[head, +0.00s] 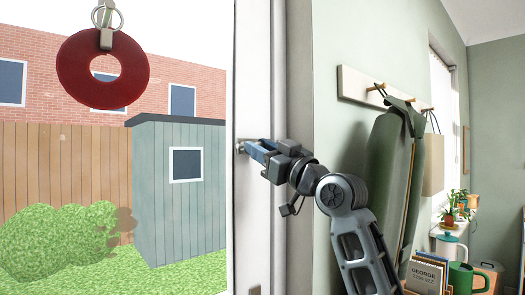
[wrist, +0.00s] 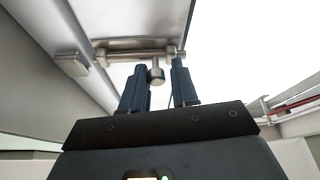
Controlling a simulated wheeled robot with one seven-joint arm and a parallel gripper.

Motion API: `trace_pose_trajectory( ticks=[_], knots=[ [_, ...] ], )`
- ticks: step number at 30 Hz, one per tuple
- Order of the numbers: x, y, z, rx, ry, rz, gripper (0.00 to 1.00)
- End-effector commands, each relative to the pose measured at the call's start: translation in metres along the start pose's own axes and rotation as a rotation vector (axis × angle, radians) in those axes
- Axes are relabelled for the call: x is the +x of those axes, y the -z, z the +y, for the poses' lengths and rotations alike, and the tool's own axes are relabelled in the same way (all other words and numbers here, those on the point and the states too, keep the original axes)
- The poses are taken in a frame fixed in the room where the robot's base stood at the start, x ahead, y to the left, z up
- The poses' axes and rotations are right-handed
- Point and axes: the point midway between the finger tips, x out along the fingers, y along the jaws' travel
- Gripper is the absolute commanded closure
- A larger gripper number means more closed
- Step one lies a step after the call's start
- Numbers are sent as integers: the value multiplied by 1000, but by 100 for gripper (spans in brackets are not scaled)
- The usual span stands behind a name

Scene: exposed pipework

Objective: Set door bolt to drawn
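The door bolt (wrist: 125,53) shows in the wrist view as a metal rod held in brackets, with a short round-ended knob (wrist: 156,75) hanging from it. A separate metal block (wrist: 71,63) sits to its left. My gripper (wrist: 158,80) is open, with one dark finger on each side of the knob. There are gaps between the knob and the fingers, and I cannot tell whether either finger touches it. In the head view my gripper (head: 246,148) reaches the white door frame (head: 252,60), where a small metal part of the bolt (head: 239,147) shows; the rest is hidden.
A red ring (head: 75,75) hangs at upper left, before a view of a fence, shed (head: 180,220) and bush. Right of my arm, a green garment (head: 388,165) hangs from a peg rail (head: 355,88).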

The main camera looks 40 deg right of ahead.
Motion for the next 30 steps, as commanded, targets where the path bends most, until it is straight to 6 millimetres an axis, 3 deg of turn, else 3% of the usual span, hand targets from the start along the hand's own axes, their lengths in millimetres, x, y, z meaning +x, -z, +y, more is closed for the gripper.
trace_pose_trajectory(
  ticks=[6,14,30],
  knots=[
    [0,0,-1,0,2,1,55],
    [-2,0,0,0,-1,0,55],
    [-73,-2,-1,1,0,0,55]
  ],
)
